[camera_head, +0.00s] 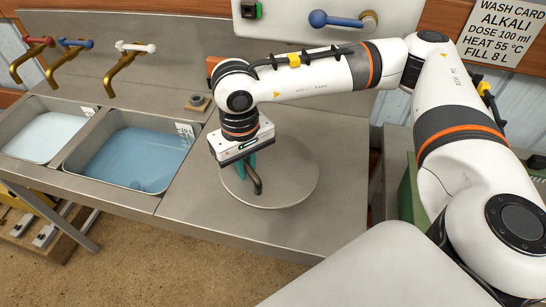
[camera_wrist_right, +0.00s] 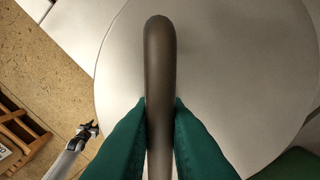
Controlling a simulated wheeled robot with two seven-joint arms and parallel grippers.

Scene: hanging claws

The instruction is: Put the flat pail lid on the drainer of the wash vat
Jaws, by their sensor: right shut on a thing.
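The flat pail lid (camera_head: 293,176) is a round grey metal disc with a dark bar handle. It lies flat on or just above the drainer (camera_head: 215,215), the bare metal top to the right of the wash vat's basins; I cannot tell if they touch. My right gripper (camera_head: 252,172) points down at the lid, its green fingers shut on the handle. In the right wrist view the fingers (camera_wrist_right: 160,125) press both sides of the handle (camera_wrist_right: 160,60), with the lid (camera_wrist_right: 235,60) beneath. My left gripper is not in the head view.
Two basins of the wash vat, a near one (camera_head: 140,155) with blue water and a farther one (camera_head: 45,135), lie to the left. Taps (camera_head: 125,65) stand behind them. A small knob (camera_head: 197,102) sits at the back of the drainer. A green object (camera_head: 410,195) is at the right.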

